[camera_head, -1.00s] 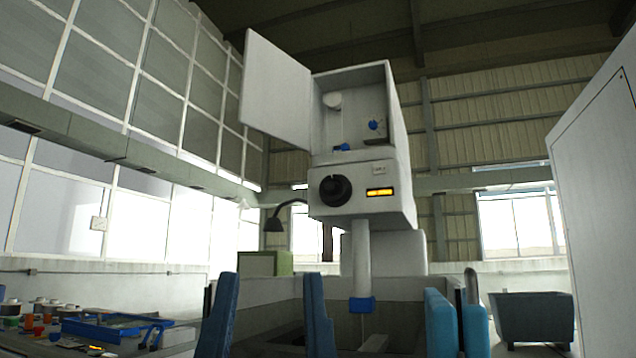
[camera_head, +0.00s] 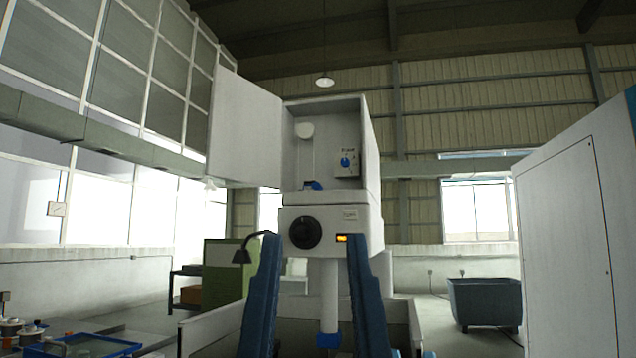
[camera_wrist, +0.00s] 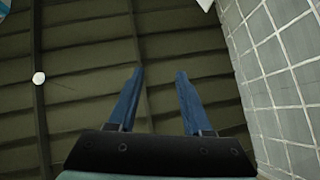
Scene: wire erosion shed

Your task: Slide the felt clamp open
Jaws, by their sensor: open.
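A pale machine head (camera_head: 370,222) stands ahead, with its upper compartment open and the door swung left. Inside, a small blue part (camera_head: 312,186) sits on the compartment floor, and a blue knob (camera_head: 346,162) is on a small labelled plate at the right. I cannot tell which of these, if either, is the felt clamp. My gripper (camera_head: 312,238) is open and empty, its blue fingers upright in front of the machine and below the compartment. In the wrist view, the gripper (camera_wrist: 160,75) points toward the ceiling with nothing between its fingers.
The open door (camera_head: 245,128) juts out left of the compartment. A black round dial (camera_head: 305,232) is on the machine's front. A large white cabinet (camera_head: 570,235) stands close at right. A dark bin (camera_head: 485,303) is behind it. A blue-rimmed tray (camera_head: 85,346) lies low at left.

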